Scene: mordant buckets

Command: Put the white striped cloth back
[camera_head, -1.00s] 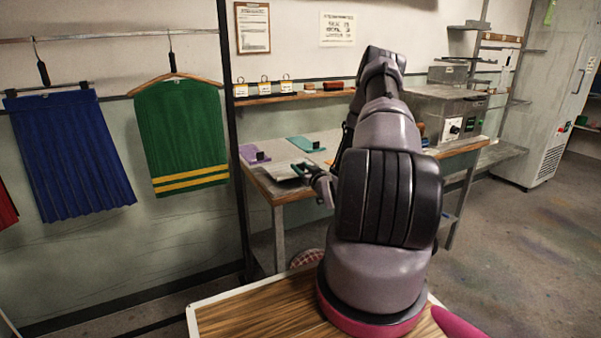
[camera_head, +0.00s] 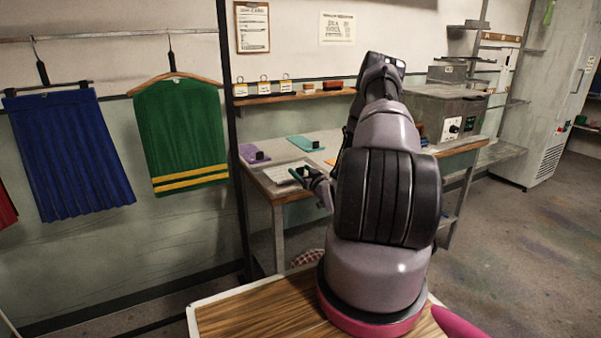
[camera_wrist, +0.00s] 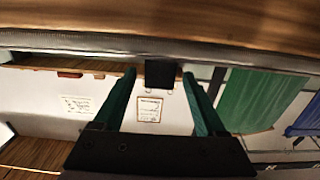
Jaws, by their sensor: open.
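A pale flat piece (camera_head: 282,174) lies on the near left corner of the work table; it may be the white striped cloth, but I cannot make out stripes. My gripper (camera_head: 296,173) is low at its right side. In the wrist view my gripper (camera_wrist: 160,76) has its two dark green fingers apart. A small black block (camera_wrist: 160,73) shows between the fingertips, like the black clips on the other cloths. I cannot tell if the fingers touch it. My arm hides part of the table.
A purple cloth (camera_head: 252,154) and a teal cloth (camera_head: 304,143) lie farther back. A steel box (camera_head: 452,115) stands at the right. A blue cloth (camera_head: 70,155) and a green cloth (camera_head: 182,135) hang from the rail (camera_head: 110,35). A shelf (camera_head: 300,95) is above the table.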

